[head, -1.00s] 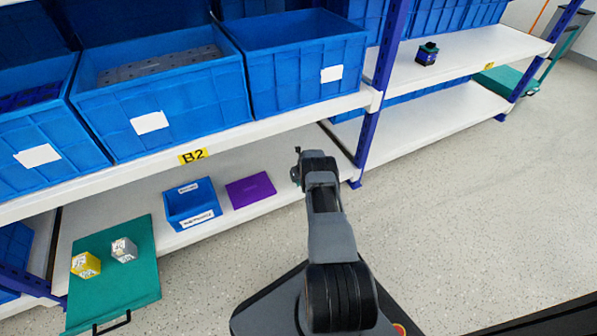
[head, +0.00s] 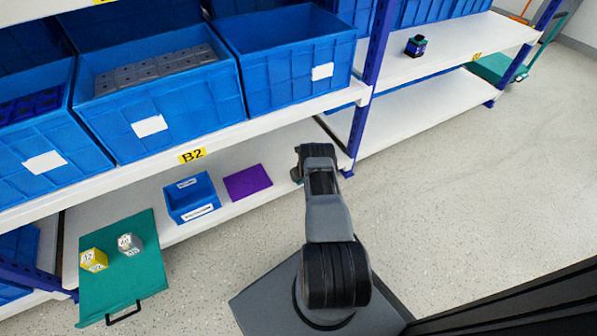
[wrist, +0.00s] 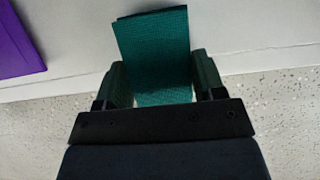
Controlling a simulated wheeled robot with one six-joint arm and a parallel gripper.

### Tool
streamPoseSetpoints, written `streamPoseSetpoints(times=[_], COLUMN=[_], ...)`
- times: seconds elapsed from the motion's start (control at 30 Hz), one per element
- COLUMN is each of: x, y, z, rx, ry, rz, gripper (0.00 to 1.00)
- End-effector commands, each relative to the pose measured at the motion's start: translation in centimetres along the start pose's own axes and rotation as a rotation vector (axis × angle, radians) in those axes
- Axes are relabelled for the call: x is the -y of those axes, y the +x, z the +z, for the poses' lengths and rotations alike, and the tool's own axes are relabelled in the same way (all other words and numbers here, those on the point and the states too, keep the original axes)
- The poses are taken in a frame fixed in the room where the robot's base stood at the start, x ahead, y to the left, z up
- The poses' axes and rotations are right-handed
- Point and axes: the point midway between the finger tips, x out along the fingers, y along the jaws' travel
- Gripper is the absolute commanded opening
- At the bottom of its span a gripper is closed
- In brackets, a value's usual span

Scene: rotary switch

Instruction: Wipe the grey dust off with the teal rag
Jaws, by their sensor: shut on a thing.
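The teal rag (wrist: 154,45) fills the top middle of the wrist view as a flat, ribbed rectangle. My gripper (wrist: 160,84) is shut on the rag's near end, with one dark finger on each side. The rag's far end sticks out in front of the fingers, over a white surface. I cannot tell whether it touches that surface. In the head view my arm reaches to the right end of the lower shelf and hides most of the gripper and the rag. I see no grey dust in either view.
A purple pad (head: 248,182) and an open blue bin (head: 190,197) stand on the lower shelf (head: 245,207), left of my arm. Several large blue bins fill the shelf above. A blue upright (head: 363,110) stands close right. A teal tray (head: 130,285) holds two blocks.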

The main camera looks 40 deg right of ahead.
Motion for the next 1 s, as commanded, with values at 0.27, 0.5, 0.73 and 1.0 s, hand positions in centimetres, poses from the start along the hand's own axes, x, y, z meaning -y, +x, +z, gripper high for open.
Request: streamPoseSetpoints(times=[0.27, 0.5, 0.73, 1.0], x=[-0.1, -0.2, -0.1, -0.1], y=[-0.8, -1.4, -1.6, -1.4], z=[-1.5, -2.9, -3.7, -3.9], rx=[-0.008, -0.009, -0.007, -0.004], ry=[0.004, 0.002, 0.003, 0.002], rz=[0.005, 0.005, 0.003, 0.002], gripper=[0.44, 0.44, 0.44, 0.44])
